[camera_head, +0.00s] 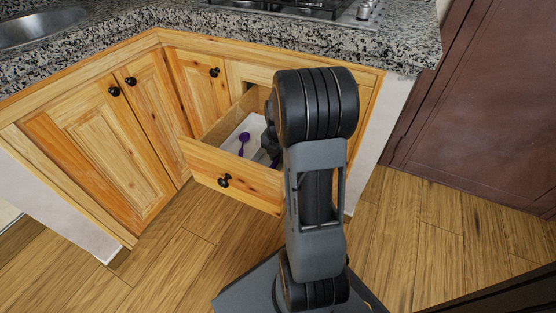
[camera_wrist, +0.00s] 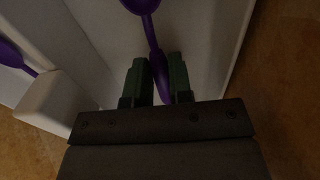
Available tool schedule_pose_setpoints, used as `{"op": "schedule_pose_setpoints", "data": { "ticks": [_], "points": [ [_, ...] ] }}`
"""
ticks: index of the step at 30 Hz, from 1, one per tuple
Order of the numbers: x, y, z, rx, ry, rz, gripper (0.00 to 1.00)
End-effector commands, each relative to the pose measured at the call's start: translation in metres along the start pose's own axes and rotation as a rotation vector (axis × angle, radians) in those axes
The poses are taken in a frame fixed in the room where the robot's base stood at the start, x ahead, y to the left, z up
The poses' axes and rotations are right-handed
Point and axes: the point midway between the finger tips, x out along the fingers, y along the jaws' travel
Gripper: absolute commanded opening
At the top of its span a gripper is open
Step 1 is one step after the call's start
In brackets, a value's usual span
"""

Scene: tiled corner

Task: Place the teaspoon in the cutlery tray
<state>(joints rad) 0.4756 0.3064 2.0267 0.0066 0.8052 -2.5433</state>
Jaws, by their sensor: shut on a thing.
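In the wrist view, a purple teaspoon (camera_wrist: 150,35) is between the green-tipped fingers of my gripper (camera_wrist: 158,78). My gripper is shut on its handle, with the bowl pointing away at the top edge. The white cutlery tray (camera_wrist: 95,35) lies behind and around the spoon; I cannot tell whether the spoon touches its floor. In the head view, the tray (camera_head: 230,143) sits inside the open drawer, and a purple spoon (camera_head: 243,138) shows in it. My arm and wrist hide most of my gripper there.
Another purple utensil (camera_wrist: 12,55) lies left of a white divider (camera_wrist: 55,105) in the wrist view. The open wooden drawer (camera_head: 232,186) has a dark knob. Closed cabinets stand left, under a granite counter (camera_head: 190,35). The wooden floor before the drawer is clear.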

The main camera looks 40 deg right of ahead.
Motion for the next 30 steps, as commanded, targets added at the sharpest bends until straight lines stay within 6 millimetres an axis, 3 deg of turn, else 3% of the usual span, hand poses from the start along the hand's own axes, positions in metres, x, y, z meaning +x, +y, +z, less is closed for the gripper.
{"op": "schedule_pose_setpoints", "data": {
  "ticks": [2,14,15,21,30],
  "points": [
    [0.0085,-0.0001,-0.0002,0.0,0.001,-0.001,0.0],
    [0.0111,0.0,0.0,0.0,0.0,0.0,0.0],
    [0.0099,0.0001,0.0,0.0,0.0,0.0,0.24],
    [0.0097,0.0,0.0,0.0,0.0,0.0,0.43],
    [0.0072,0.0001,0.0001,0.0,-0.001,0.0,0.45]
  ]
}}
